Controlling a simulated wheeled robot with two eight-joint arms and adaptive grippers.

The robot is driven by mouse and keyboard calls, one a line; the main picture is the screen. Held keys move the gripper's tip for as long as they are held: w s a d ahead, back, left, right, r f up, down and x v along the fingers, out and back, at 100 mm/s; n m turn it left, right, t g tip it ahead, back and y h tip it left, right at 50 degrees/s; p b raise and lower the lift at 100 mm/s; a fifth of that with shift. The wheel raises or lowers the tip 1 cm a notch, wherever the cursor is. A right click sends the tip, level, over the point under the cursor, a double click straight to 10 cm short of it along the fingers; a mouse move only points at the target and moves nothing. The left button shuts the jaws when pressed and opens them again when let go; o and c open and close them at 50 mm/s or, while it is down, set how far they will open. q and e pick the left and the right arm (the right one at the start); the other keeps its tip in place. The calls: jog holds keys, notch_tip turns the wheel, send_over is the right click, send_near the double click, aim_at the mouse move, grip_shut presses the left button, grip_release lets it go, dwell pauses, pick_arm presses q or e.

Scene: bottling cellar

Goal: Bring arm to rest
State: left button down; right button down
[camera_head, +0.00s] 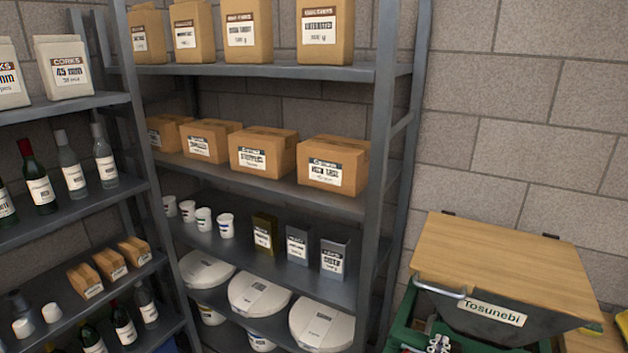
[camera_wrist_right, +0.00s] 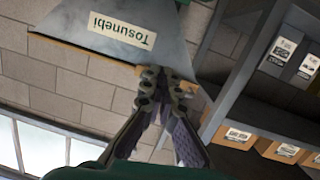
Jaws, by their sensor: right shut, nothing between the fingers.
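My right gripper (camera_head: 439,343) shows only in part at the bottom edge of the head view, in front of the green-edged box with the wooden lid. In the right wrist view its dark fingers (camera_wrist_right: 162,80) come together at the tips, shut and empty. The box's grey front panel with the "Tosunebi" label (camera_wrist_right: 125,28) shows beyond the fingertips there, upside down. My left gripper is in neither view.
The box's wooden lid (camera_head: 505,254) stands at the right by a block wall (camera_head: 530,130). A metal shelf rack (camera_head: 383,150) with cartons (camera_head: 333,164), paper bags and tins fills the middle. Another rack with bottles (camera_head: 37,180) stands at the left.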

jog(key=s+a+f+n+g+y, duration=0.2)
jog(key=s+f+g+y, duration=0.25)
jog(key=f, duration=0.35)
jog(key=s+a+n+g+y, duration=0.1)
jog(key=s+a+n+y, duration=0.1)
jog(key=a, duration=0.5)
jog(key=shift+s+a+f+n+g+y, duration=0.15)
jog(key=shift+s+f+n+g+y, duration=0.2)
jog(key=shift+n+y, duration=0.7)
jog(key=shift+m, duration=0.25)
